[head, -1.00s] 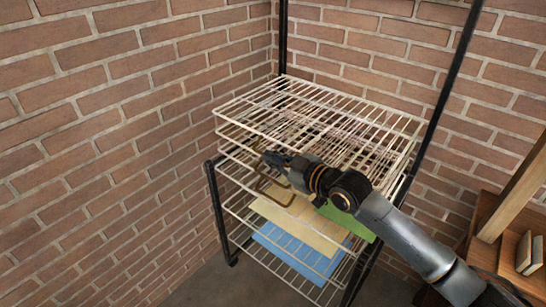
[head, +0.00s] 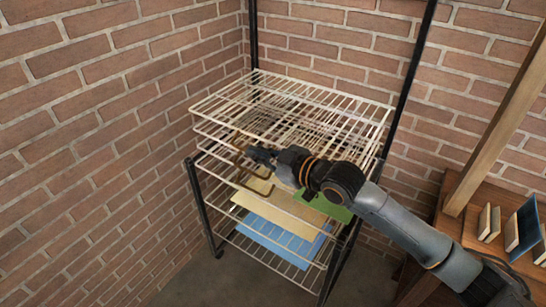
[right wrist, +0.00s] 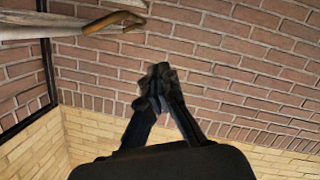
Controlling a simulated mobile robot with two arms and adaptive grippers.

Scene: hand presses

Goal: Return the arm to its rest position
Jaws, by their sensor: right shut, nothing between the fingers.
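My right gripper (head: 260,158) is at the front of the wire drying rack, its fingers pointing left. In the right wrist view its dark fingertips (right wrist: 160,74) meet with nothing between them. The rack (head: 308,84) has several stacked white wire shelves in a black frame. A brown bent handle (head: 240,166) sticks out at the rack's front left, close to my fingertips in the head view; contact cannot be told there. A brown hooked end (right wrist: 115,22) in the right wrist view is apart from the fingers. My left gripper is out of view.
Yellow (head: 280,208), blue (head: 285,241) and green (head: 322,206) sheets lie on lower shelves. Brick walls stand behind and left of the rack. A wooden bench (head: 470,228) with a post and small blocks is at the right. Floor shows below the rack.

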